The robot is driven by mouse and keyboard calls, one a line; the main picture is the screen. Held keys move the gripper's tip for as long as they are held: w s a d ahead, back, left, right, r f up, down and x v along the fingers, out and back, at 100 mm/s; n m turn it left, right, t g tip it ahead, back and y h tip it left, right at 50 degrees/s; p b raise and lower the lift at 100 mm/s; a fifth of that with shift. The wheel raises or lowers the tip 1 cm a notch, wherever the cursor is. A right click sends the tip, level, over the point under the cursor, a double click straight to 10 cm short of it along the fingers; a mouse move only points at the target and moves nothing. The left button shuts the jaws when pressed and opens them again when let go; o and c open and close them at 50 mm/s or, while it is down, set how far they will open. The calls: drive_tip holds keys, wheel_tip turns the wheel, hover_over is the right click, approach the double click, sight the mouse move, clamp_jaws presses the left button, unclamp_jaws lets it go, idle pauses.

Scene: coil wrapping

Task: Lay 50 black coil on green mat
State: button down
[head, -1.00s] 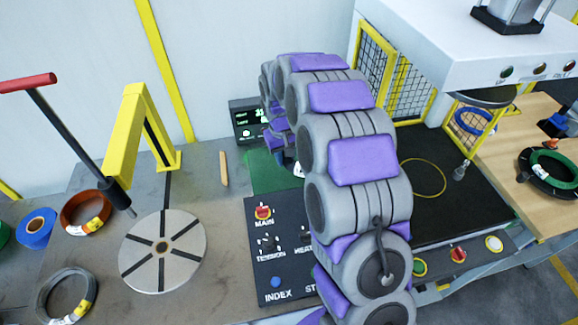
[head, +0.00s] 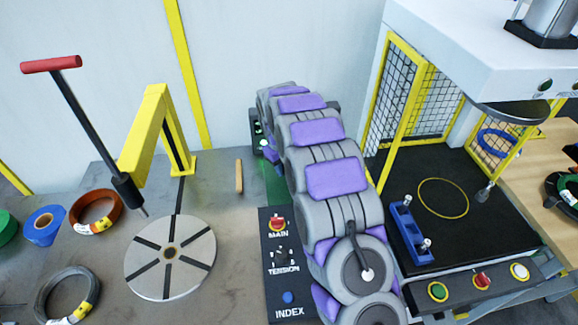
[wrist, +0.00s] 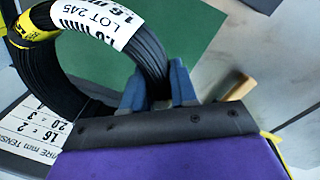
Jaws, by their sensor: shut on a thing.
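A black wire coil (wrist: 150,60) with a white and a yellow label hangs in my gripper (wrist: 160,90) in the wrist view. The blue fingers are shut on its near rim. The green mat (wrist: 190,30) lies beyond and below the coil there; I cannot tell whether they touch. In the head view only a strip of the green mat (head: 281,190) shows beside my arm. My arm hides the rest of the mat, the held coil and most of my gripper.
A control panel (head: 279,253) stands just in front of the mat. A slotted disc (head: 190,240), a yellow post (head: 148,125) and several coils, including a dark one (head: 45,290), are to the left. A wooden stick (head: 239,176) lies left of the mat. A caged press (head: 450,205) stands to the right.

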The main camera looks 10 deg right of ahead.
sight(286, 186)
wheel_tip(286, 186, down, 2)
drive_tip(key=shift+w+f, duration=0.1)
drive_tip(key=shift+d+f+b, duration=0.3)
drive_tip(key=shift+f, duration=0.1)
wheel_tip(286, 186, down, 3)
drive_tip(key=shift+d+f+b, duration=0.15)
drive_tip(key=shift+f+b, duration=0.05)
drive_tip(key=shift+b, duration=0.3)
drive_tip(key=shift+f, duration=0.35)
drive_tip(key=shift+a, duration=0.4)
drive_tip(key=c, duration=1.3)
unclamp_jaws()
drive_tip(key=o, duration=0.4)
drive_tip(key=shift+d, duration=0.25)
